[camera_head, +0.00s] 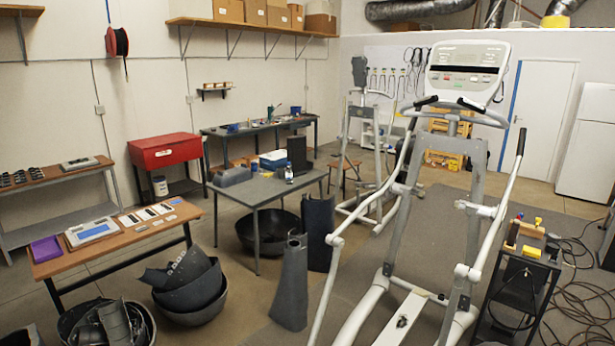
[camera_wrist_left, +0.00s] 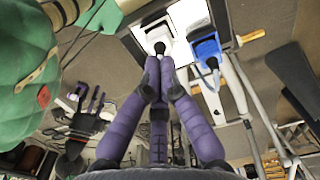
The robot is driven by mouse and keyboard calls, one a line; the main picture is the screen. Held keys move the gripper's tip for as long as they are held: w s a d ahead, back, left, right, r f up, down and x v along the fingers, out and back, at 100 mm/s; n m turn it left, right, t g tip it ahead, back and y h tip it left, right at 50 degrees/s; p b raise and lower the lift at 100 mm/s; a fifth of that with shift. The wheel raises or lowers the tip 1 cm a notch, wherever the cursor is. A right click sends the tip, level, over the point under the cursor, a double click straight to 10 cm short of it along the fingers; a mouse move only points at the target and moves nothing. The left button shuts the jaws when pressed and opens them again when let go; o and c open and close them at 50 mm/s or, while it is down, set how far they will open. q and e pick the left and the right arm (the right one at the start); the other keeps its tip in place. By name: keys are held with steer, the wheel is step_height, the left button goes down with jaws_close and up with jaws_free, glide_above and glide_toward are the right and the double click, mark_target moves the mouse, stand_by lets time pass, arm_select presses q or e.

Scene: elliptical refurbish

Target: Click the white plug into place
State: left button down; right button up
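I cannot make out a white plug for certain in either view. The elliptical trainer stands at the right of the head view, with its white console (camera_head: 467,72) on top of the grey mast. In the left wrist view my left gripper (camera_wrist_left: 159,64) has its two purple-grey fingers drawn together at the tips, with no thing visible between them. A small round black piece (camera_wrist_left: 160,47) shows just beyond the tips, in front of a white panel (camera_wrist_left: 147,33); I cannot tell whether they touch. My right gripper is in neither view.
A wooden bench (camera_head: 115,238) with a white-and-blue device (camera_head: 91,231) stands at the left. A grey table (camera_head: 268,186) is in the middle. A black cart (camera_head: 523,268) and loose cables (camera_head: 575,300) lie right of the trainer. Dark tubs (camera_head: 190,290) stand on the floor.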

arm_select(q)
steer(key=shift+f, duration=0.1)
steer(key=shift+f+b, duration=0.65)
steer(key=shift+f, duration=0.15)
steer(key=shift+r, duration=0.2)
steer(key=shift+r+p, duration=2.9)
steer(key=shift+r, duration=0.55)
steer(key=shift+f, duration=0.1)
